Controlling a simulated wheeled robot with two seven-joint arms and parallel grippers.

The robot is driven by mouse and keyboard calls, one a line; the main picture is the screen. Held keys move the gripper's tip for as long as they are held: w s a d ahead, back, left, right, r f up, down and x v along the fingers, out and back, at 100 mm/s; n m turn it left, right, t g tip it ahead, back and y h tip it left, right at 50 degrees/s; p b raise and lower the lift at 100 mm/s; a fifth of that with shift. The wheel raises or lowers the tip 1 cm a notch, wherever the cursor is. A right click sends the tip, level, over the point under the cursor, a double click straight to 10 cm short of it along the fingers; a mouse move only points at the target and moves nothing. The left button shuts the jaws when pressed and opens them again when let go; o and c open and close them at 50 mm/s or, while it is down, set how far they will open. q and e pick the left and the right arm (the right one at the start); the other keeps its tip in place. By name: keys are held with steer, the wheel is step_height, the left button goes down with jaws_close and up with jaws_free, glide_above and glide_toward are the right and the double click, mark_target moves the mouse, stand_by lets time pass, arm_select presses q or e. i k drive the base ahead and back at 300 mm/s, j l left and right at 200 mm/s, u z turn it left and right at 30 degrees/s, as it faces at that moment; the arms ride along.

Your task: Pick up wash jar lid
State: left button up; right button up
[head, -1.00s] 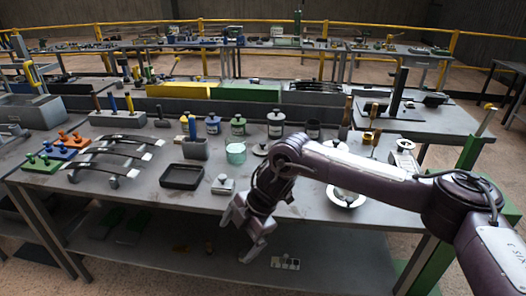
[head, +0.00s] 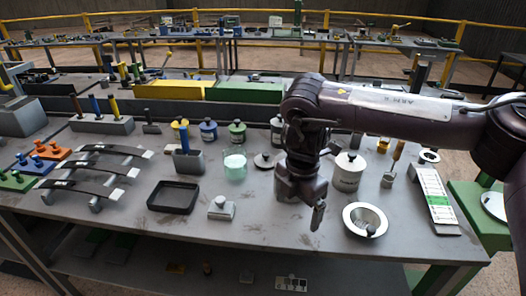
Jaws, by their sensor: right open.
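A flat grey lid with a small dark knob (head: 264,160) lies on the bench just right of an open, pale green glass jar (head: 235,168). A white labelled jar (head: 348,172) stands right of my arm with a knobbed lid on top. I cannot tell which of these lids belongs to the wash jar. My right gripper (head: 314,212) points down over the bench, right of and nearer than the grey lid, apart from it. It is open and holds nothing I can see; its far side is hidden. My left gripper is not in view.
A metal bowl (head: 364,220) sits right of my gripper. A black tray (head: 174,197) and a small grey block (head: 221,208) stand to the left. Labelled jars (head: 237,134) line the back, one partly behind my arm. The bench between block and gripper is clear.

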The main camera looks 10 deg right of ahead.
mark_target(265, 160)
steer(key=i, duration=1.45)
